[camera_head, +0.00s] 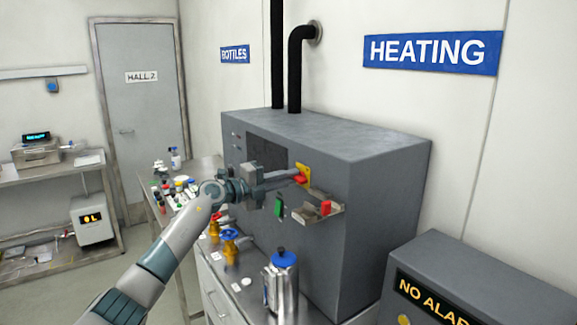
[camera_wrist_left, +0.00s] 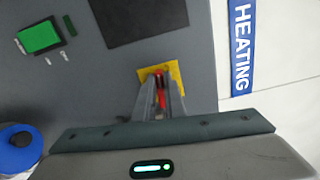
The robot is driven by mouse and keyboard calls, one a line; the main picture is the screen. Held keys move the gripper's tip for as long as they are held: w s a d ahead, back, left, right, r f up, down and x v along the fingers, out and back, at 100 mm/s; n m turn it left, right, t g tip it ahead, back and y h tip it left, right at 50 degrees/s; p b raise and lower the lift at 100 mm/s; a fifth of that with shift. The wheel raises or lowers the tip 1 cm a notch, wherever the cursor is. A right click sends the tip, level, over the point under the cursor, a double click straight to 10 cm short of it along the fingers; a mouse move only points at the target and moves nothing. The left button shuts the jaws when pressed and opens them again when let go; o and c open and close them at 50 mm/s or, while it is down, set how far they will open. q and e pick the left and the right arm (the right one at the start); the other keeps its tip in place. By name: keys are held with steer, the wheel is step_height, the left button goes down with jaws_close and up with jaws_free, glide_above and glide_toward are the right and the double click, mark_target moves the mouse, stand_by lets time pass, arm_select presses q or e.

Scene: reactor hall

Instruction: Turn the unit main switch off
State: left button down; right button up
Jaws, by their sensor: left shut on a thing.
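The unit main switch is a red handle (camera_head: 300,178) on a yellow plate (camera_head: 304,170), on the front of the grey heating unit (camera_head: 350,160). In the left wrist view the red handle (camera_wrist_left: 160,92) sits between the fingers, in front of the yellow plate (camera_wrist_left: 176,72). My left gripper (camera_head: 296,177) reaches in from the left and is shut on the red handle. The fingers (camera_wrist_left: 160,95) hide part of the handle, and its exact angle is hard to tell. My right gripper is not in view.
A green button (camera_head: 280,208) and a red part (camera_head: 325,208) sit below the switch. A grey alarm box (camera_head: 440,275) is at lower right.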

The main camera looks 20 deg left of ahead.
arm_select(q)
steer(key=shift+f+n+p, duration=0.15)
steer(key=shift+n+p, duration=0.55)
steer(key=shift+n, duration=0.1)
steer(key=c, duration=1.8)
jaws_free()
steer(key=shift+a, duration=0.1)
steer(key=shift+b+v, duration=3.85)
steer(key=shift+v, duration=4.8)
steer(key=shift+f, duration=0.1)
